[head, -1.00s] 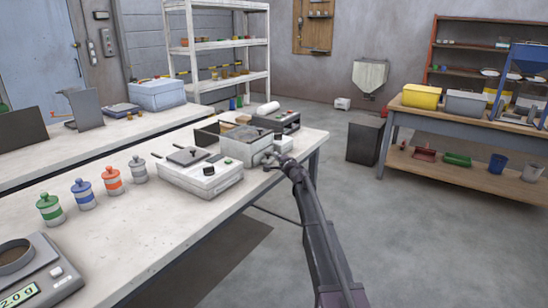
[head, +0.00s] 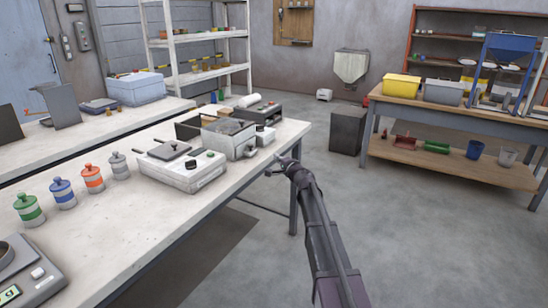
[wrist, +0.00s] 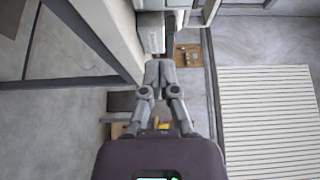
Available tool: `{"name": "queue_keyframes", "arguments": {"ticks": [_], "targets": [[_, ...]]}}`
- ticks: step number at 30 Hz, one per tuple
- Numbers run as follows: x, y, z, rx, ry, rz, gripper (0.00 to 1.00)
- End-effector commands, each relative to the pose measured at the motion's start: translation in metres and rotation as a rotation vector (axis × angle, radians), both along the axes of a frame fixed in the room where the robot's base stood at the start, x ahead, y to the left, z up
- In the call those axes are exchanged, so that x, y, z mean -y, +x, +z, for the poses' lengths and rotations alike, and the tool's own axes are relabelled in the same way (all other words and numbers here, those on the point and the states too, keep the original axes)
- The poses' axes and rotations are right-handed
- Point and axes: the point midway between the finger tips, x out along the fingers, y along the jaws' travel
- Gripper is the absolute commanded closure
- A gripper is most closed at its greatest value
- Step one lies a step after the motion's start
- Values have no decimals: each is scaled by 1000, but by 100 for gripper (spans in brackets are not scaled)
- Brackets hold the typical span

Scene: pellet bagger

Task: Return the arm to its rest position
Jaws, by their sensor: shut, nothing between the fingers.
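My gripper (head: 282,168) is at the end of my dark, extended arm, just off the right edge of the near white table (head: 110,235). It is empty and its fingers are together. The wrist view shows the two grey fingers of my gripper (wrist: 159,68) meeting at their tips, with nothing between them. In the head view it stands apart from the white heating unit (head: 182,165) and the open-topped grey box (head: 229,137) on the table.
Green, blue, orange and grey jars and a scale (head: 30,272) stand on the near table. A wooden workbench (head: 455,113) with bins is at the right, a dark cabinet (head: 347,130) at the back. The grey floor (head: 420,225) between is clear.

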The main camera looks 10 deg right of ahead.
Motion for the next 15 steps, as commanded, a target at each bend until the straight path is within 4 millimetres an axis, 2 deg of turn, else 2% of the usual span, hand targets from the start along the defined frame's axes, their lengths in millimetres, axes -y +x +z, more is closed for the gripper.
{"name": "queue_keyframes", "arguments": {"ticks": [10,15], "targets": [[-1,-1,0,0,-2,3,100],[-11,-12,-4,-6,-46,38,100]]}}
